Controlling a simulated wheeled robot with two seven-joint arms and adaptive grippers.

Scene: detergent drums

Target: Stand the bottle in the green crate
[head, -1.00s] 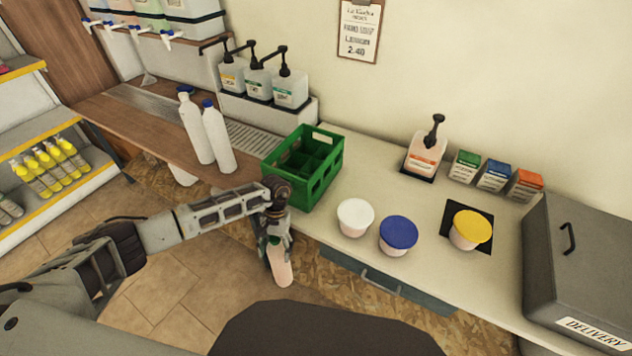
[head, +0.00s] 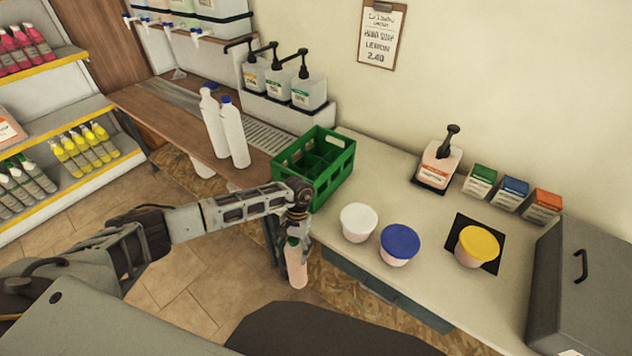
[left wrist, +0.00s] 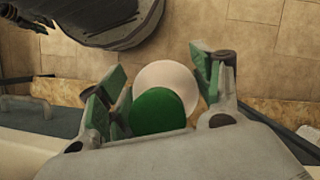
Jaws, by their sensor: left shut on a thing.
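A pale pink bottle with a green cap (head: 296,268) hangs upright in my left gripper (head: 294,238), in front of the counter's front edge. In the left wrist view the round green cap (left wrist: 158,111) and pale bottle body (left wrist: 168,77) sit between the two green-padded fingers (left wrist: 165,95). The green crate (head: 331,185) stands on the counter behind and slightly right of my left gripper. It is divided into compartments, and those I can see into look empty. My right gripper is not in view.
A white-lidded tub (head: 358,222), a blue-lidded tub (head: 399,244) and a yellow-lidded tub (head: 476,246) stand right of the crate. Two white bottles (head: 233,137) stand left of it. A pump bottle (head: 438,164), small boxes (head: 512,192) and a grey delivery box (head: 585,275) are farther right.

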